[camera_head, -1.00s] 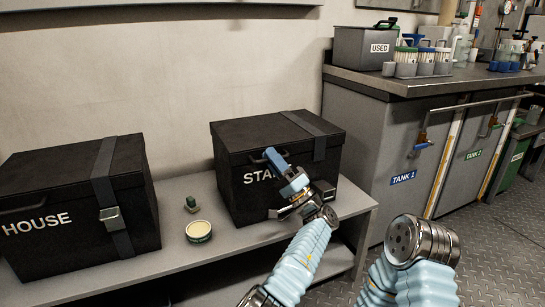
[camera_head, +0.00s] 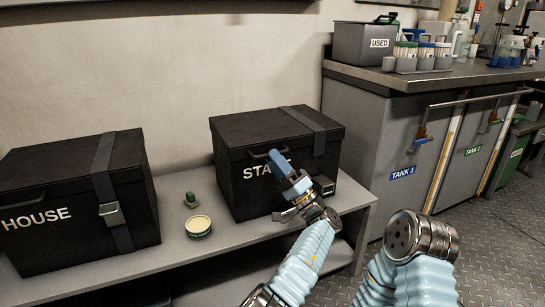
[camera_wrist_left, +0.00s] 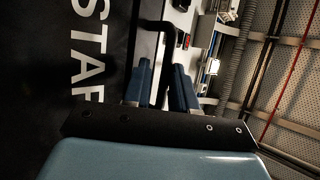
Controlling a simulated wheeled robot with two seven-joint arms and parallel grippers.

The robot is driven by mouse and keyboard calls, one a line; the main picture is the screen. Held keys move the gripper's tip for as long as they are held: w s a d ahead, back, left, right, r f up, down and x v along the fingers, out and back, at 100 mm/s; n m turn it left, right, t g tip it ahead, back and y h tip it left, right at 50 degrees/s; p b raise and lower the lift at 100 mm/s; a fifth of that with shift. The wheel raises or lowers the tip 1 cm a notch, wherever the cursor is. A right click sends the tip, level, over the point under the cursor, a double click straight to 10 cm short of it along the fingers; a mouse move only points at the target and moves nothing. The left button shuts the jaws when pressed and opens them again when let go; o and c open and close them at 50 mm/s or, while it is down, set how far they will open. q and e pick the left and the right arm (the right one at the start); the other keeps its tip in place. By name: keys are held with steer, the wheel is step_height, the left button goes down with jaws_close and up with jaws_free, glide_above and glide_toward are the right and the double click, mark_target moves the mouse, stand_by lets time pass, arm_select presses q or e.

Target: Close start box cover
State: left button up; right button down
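The black start box (camera_head: 240,191) stands on the grey bench with its lid (camera_head: 262,131) down and level. A dark strap with a metal latch crosses its right part. A black handle (camera_head: 258,154) sits on the lid's front edge and also shows in the left wrist view (camera_wrist_left: 153,25). My left gripper (camera_head: 282,166) is in front of the box, just below and right of the handle, covering part of the START lettering. In the wrist view its two blue fingers (camera_wrist_left: 160,86) are apart with nothing between them. My right gripper is out of view.
A similar black HOUSE box (camera_head: 60,235) stands at the left. A small green item (camera_head: 191,201) and a round tin (camera_head: 198,226) lie on the bench (camera_head: 230,237) between the boxes. A grey cabinet (camera_head: 375,140) stands close to the right.

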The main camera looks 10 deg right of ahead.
arm_select(q)
steer(key=v, duration=1.2)
steer(key=shift+s+d, duration=0.1)
steer(key=shift+s, duration=0.05)
